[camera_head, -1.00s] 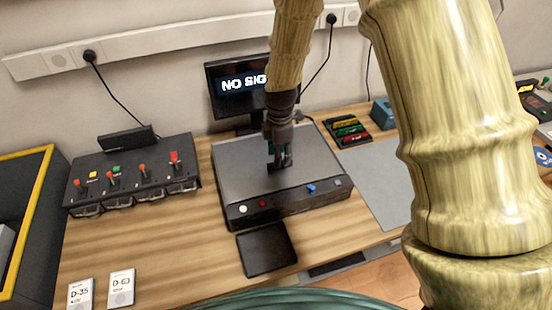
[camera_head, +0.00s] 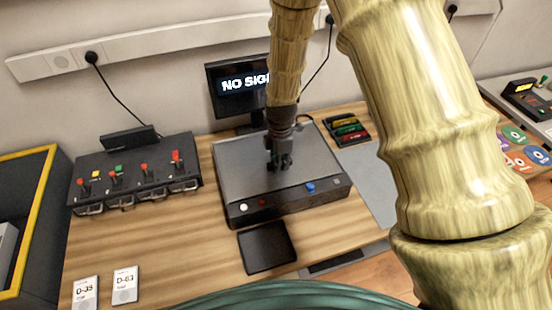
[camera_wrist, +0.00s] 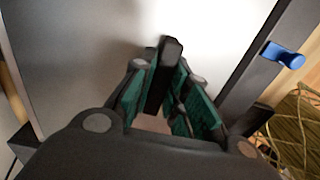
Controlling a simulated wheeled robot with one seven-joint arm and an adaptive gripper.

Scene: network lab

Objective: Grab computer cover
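The computer is a flat grey box on the desk, and its broad grey cover (camera_head: 240,165) is in place on top. In the wrist view the cover (camera_wrist: 75,45) fills much of the background. A dark upright bar (camera_wrist: 160,80), which looks like the cover's handle, stands between my green finger pads. My gripper (camera_head: 279,163) points down over the middle of the cover. In the wrist view my gripper (camera_wrist: 168,88) has its fingers apart on both sides of the bar. Whether the pads press on it is not clear.
A monitor (camera_head: 235,85) stands behind the computer. A switch box (camera_head: 130,170) is at left, a black pad (camera_head: 266,248) in front. Two label cards, D-35 (camera_head: 85,292) and D-63 (camera_head: 125,285), lie front left. Coloured modules (camera_head: 347,130) sit at right. Bare wood (camera_head: 170,250) lies front left.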

